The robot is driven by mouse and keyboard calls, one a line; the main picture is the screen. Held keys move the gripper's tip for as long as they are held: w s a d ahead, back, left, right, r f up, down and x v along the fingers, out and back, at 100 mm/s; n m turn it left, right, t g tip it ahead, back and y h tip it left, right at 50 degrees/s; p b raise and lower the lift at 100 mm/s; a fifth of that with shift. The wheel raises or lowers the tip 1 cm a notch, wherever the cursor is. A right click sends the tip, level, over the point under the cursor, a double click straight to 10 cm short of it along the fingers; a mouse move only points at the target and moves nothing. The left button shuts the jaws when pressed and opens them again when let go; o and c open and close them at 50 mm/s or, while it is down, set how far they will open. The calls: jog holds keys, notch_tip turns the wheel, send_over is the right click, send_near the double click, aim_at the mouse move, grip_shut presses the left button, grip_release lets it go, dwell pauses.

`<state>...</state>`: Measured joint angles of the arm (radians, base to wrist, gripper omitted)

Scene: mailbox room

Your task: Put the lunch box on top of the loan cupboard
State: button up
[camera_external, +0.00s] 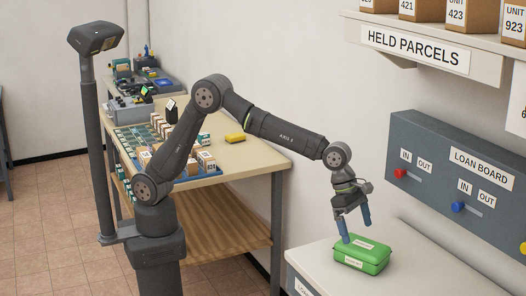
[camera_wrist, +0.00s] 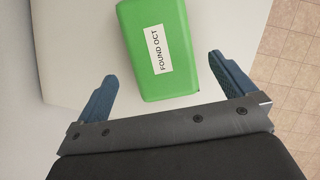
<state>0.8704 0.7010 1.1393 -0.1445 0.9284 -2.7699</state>
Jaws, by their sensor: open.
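The green lunch box (camera_external: 363,255) lies on the white top of the loan cupboard (camera_external: 310,262) in the external view. In the wrist view the lunch box (camera_wrist: 157,50) shows a white label reading FOUND OCT. My gripper (camera_external: 357,238) is just above and beside the box, fingers pointing down. In the wrist view my gripper (camera_wrist: 163,85) is open, with one blue finger on each side and the box ahead between their lines. No finger visibly grips the box. The cupboard's front is mostly out of frame; part of a LOAN label shows.
The loan board (camera_external: 465,170) with coloured knobs is on the wall behind the cupboard. A held parcels shelf (camera_external: 430,55) with boxes is above. A table (camera_external: 250,160) with trays, small parcels and a yellow item (camera_external: 235,138) stands left. The cupboard top around the box is largely clear.

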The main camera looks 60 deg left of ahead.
aim_at(364, 245)
jog(key=shift+v, duration=1.9)
jog(key=x, duration=1.2)
jog(key=shift+s+f, duration=0.1)
jog(key=shift+f, duration=0.05)
notch_tip(364, 245, up, 3)
jog(key=shift+f, duration=0.1)
jog(key=shift+r, duration=0.75)
